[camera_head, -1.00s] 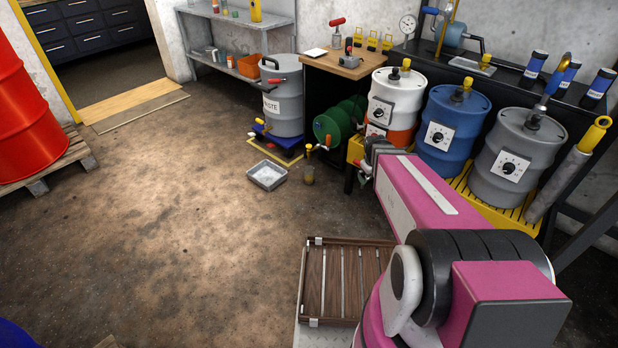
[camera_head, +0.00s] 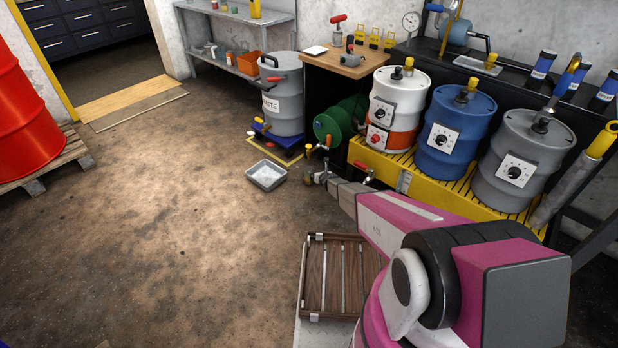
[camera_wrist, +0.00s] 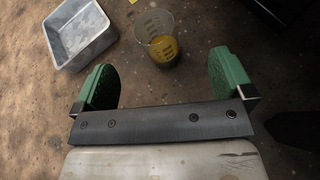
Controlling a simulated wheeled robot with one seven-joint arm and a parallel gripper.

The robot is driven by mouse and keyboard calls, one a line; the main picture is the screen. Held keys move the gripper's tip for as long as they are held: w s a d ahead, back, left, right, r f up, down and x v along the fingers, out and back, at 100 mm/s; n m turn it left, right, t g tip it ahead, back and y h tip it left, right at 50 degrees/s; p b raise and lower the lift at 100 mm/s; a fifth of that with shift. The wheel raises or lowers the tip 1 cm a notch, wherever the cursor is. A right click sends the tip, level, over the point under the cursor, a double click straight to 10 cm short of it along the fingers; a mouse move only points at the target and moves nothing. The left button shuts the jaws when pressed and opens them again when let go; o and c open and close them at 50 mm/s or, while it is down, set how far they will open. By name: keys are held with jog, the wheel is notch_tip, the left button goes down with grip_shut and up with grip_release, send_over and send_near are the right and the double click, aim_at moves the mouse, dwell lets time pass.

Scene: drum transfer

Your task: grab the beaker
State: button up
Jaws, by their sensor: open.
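The beaker (camera_wrist: 156,38) is clear with graduation marks and holds some amber liquid. It stands on the floor in the wrist view, ahead of my gripper (camera_wrist: 163,82) and roughly in line with the gap between its green fingers. The gripper is open and empty, and the beaker is just beyond the fingertips. In the head view my gripper (camera_head: 320,176) is small and low near the floor, at the end of my pink arm. The beaker is mostly hidden there behind the gripper.
A metal tray (camera_head: 267,175) lies on the floor left of the beaker. The green drum (camera_head: 334,124) with a tap is behind. The yellow rack (camera_head: 420,183) with several drums stands to the right. Open floor lies to the left. A slatted wooden crate (camera_head: 314,278) is nearer me.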

aim_at(307, 168)
jog(key=shift+n+y, duration=0.3)
jog(key=shift+n, duration=0.6)
jog(key=x, duration=0.8)
jog(key=s+f+x, duration=0.1)
jog(key=x, duration=0.3)
jog(key=shift+w+a+f, duration=0.2)
jog(key=shift+w+a, duration=0.05)
jog(key=shift+a, duration=0.1)
jog(key=c, duration=1.3)
jog(key=shift+r, duration=0.25)
